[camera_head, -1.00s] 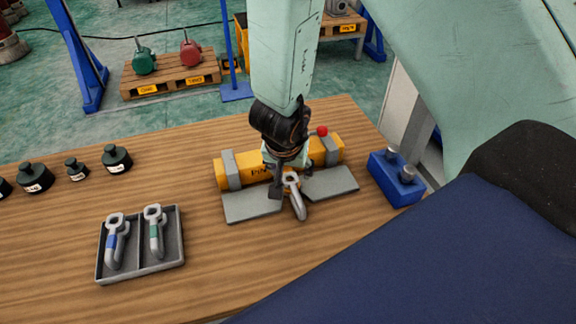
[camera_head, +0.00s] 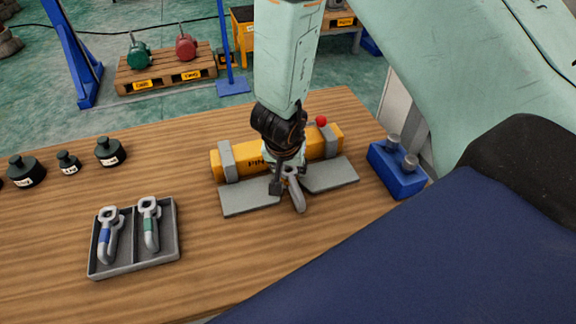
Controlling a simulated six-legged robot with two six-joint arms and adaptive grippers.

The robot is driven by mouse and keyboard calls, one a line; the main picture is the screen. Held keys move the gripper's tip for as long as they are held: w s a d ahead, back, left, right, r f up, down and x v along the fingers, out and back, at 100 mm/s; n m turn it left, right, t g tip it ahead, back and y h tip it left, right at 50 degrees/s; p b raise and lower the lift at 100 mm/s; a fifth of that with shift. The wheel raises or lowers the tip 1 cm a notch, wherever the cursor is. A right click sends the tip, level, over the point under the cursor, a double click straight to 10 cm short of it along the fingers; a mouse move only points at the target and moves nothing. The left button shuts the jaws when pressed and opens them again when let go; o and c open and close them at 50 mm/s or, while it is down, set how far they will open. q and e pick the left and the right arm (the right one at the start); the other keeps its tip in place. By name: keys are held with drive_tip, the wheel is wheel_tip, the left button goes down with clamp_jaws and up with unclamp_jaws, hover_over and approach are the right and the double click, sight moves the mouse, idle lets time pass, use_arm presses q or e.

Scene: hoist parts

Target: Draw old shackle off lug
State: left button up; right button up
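The old grey shackle (camera_head: 297,196) hangs at the front of the yellow beam (camera_head: 325,144), in the gap between two grey plates, its bow toward me. My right gripper (camera_head: 285,180) reaches down over the beam, with its fingers around the upper end of this shackle. The gripper hides the lug and part of the shackle's top, and I cannot tell whether the fingers press on it. My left gripper is out of view.
A grey two-part tray (camera_head: 134,268) at left holds a blue-marked shackle (camera_head: 107,240) and a green-marked shackle (camera_head: 150,226). Several black weights (camera_head: 110,153) stand behind it. A blue block (camera_head: 396,180) with two grey pins is right of the beam. The front middle of the table is clear.

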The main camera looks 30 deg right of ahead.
drive_tip(key=shift+s+r, duration=0.1)
drive_tip(key=shift+s, duration=0.05)
drive_tip(key=c, duration=0.6)
clamp_jaws()
